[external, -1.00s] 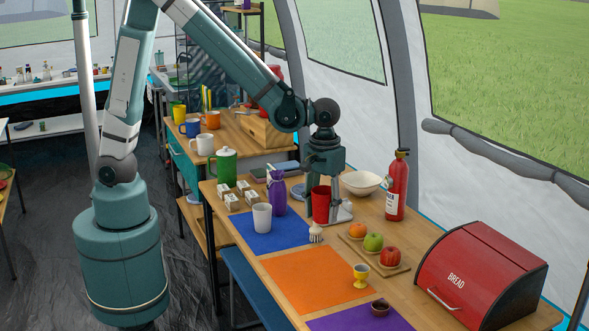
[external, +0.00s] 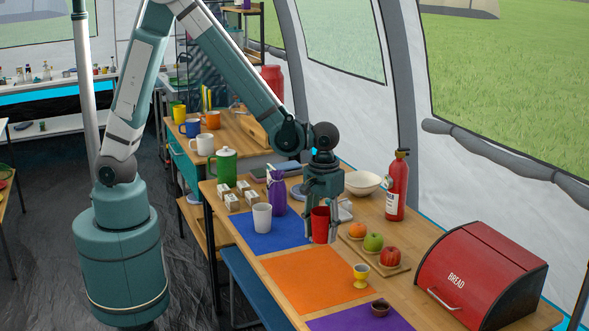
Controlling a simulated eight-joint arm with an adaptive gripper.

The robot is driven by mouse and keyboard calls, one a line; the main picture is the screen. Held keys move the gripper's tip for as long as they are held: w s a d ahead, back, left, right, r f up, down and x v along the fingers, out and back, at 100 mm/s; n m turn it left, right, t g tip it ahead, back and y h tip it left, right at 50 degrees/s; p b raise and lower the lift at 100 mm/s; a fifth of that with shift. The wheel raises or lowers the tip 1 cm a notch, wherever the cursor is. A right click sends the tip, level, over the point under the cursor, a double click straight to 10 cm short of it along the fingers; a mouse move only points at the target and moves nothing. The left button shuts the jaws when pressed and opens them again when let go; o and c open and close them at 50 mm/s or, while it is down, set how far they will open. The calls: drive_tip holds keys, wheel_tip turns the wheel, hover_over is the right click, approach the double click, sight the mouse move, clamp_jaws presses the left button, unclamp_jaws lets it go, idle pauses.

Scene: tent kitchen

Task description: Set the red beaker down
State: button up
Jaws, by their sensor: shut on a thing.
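The red beaker (external: 320,226) is upright between the fingers of my gripper (external: 321,222). My gripper points down and is shut on the beaker. The beaker's base is at or just above the table near the right corner of the blue mat (external: 256,238), close to the orange mat. I cannot tell whether it touches the surface. The gripper fingers hide part of the beaker's sides.
A grey cup (external: 262,217) and a purple bottle (external: 278,194) stand left of the beaker. A wooden board (external: 391,268) with fruit lies to the right, with a yellow egg cup (external: 361,274) nearby. The orange mat (external: 308,279) is mostly clear.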

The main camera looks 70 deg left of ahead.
drive_tip(key=b, duration=0.1)
hover_over(321, 267)
drive_tip(key=shift+f, duration=3)
drive_tip(key=shift+f+b, duration=0.65)
drive_tip(key=shift+f, duration=1.25)
drive_tip(key=shift+f, duration=0.15)
drive_tip(key=o, duration=0.9)
drive_tip(key=shift+r, duration=0.2)
drive_tip(key=shift+r+p, duration=1.35)
drive_tip(key=shift+r, duration=4.65)
